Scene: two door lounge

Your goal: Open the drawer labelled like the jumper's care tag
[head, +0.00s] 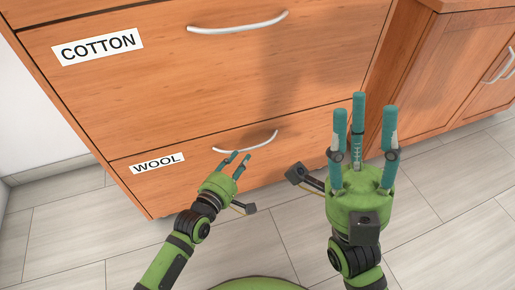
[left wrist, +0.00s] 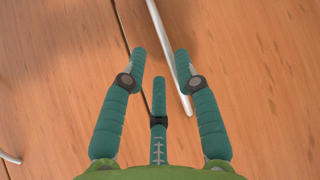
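The wooden drawer labelled WOOL (head: 158,163) is the lower one in the head view and looks closed. Its pale curved handle (head: 246,143) also shows in the left wrist view (left wrist: 168,58). The drawer labelled COTTON (head: 98,46) is above it and looks closed, with its own handle (head: 238,24). My left gripper (head: 238,157) is open, just below the WOOL handle. In the left wrist view its spread fingers (left wrist: 160,60) have the handle's end near the right finger; contact cannot be told. My right gripper (head: 364,108) is open and empty, fingers up. No jumper or care tag shows.
A wooden cabinet (head: 446,70) with a pale handle (head: 500,66) stands at the right, past the drawers' side edge. The pale tiled floor (head: 90,235) is clear in front of the drawers. A white wall (head: 35,120) is at the left.

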